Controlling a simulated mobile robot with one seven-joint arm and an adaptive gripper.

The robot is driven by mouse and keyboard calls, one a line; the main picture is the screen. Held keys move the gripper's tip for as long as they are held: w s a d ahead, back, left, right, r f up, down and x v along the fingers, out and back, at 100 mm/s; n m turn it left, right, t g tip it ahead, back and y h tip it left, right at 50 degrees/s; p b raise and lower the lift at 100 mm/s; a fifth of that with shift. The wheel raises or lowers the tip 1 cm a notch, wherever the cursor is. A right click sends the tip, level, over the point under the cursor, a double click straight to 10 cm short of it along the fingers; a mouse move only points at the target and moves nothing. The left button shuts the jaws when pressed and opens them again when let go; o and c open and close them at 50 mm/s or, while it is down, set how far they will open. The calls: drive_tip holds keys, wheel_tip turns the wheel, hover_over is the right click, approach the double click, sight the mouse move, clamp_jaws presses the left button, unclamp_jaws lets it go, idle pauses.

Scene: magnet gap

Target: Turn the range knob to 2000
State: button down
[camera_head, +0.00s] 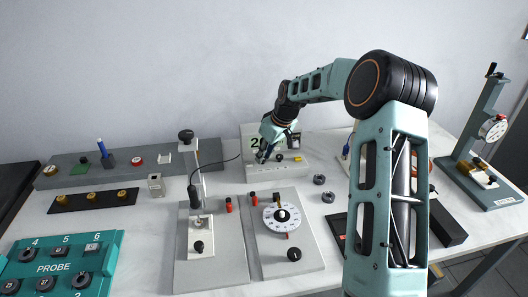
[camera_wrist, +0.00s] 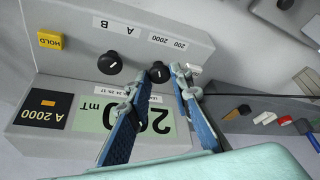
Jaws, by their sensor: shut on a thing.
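The meter (camera_head: 292,171) stands at the back middle of the table. In the wrist view it appears upside down, with a "200 2000" label (camera_wrist: 167,40) by the black range knob (camera_wrist: 158,73). My gripper (camera_wrist: 156,76) has one finger on each side of this knob and is shut on it. The knob's pointer is hard to make out. A small window (camera_wrist: 42,112) reads "A 2000". The large mT display (camera_wrist: 95,117) is partly hidden by a finger. In the head view my gripper (camera_head: 262,155) is at the meter's front, hiding the knob.
A second black knob (camera_wrist: 108,65) with an "A B" label and a yellow HOLD button (camera_wrist: 50,40) sit beside the range knob. A dial plate (camera_head: 310,255), a teal probe box (camera_head: 108,243) and a green stand (camera_head: 478,120) are elsewhere on the table.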

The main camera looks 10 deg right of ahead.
drive_tip(key=shift+n, duration=0.3)
drive_tip(key=c, duration=1.7)
unclamp_jaws()
drive_tip(key=shift+c, duration=0.2)
drive_tip(key=v, duration=1.2)
drive_tip(key=shift+w+d, duration=0.1)
drive_tip(key=shift+w, duration=0.05)
